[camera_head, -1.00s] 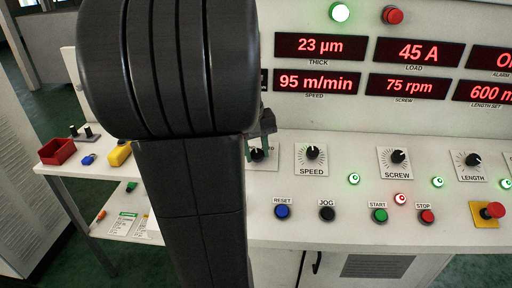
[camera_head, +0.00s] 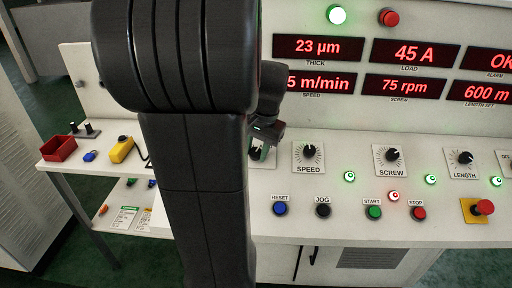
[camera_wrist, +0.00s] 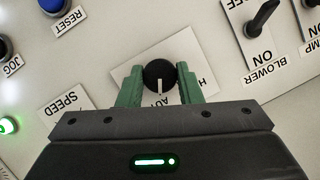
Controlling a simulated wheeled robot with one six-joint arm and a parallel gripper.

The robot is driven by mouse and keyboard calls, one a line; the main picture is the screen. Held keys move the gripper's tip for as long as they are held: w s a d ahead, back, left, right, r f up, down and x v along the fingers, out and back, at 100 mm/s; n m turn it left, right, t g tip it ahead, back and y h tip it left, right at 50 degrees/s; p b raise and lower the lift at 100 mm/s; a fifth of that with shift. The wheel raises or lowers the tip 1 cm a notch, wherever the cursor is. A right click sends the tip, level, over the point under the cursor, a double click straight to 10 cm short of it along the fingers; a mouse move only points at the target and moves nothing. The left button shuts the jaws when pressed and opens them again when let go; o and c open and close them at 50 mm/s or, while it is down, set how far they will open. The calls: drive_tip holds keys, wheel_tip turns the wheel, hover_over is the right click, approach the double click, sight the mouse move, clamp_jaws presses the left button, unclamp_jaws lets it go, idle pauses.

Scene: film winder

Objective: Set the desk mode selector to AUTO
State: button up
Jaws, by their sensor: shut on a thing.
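The desk mode selector is a round black knob (camera_wrist: 159,75) with a white pointer line, on a white label plate (camera_wrist: 190,62) in the wrist view. The pointer line points down in that view, toward the partly covered letters "AU". My gripper (camera_wrist: 160,84) has its green fingers on both sides of the knob and is shut on it. In the head view my gripper (camera_head: 259,150) is at the selector, left of the SPEED dial, and my arm hides most of the selector plate.
The SPEED dial (camera_head: 309,151), blue RESET button (camera_head: 280,209) and black JOG button (camera_head: 323,210) are close by on the desk. In the wrist view a BLOWER lever switch (camera_wrist: 262,19) stands to the right. A side table (camera_head: 100,166) is at left.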

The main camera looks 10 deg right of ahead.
drive_tip(key=shift+m, duration=0.3)
drive_tip(key=o, duration=1)
drive_tip(key=shift+r, duration=0.1)
drive_tip(key=r, duration=0.4)
drive_tip(key=s+d+r, duration=0.1)
drive_tip(key=r, duration=0.4)
drive_tip(key=s+d+r, duration=0.1)
drive_tip(key=r, duration=0.3)
drive_tip(key=shift+r, duration=0.2)
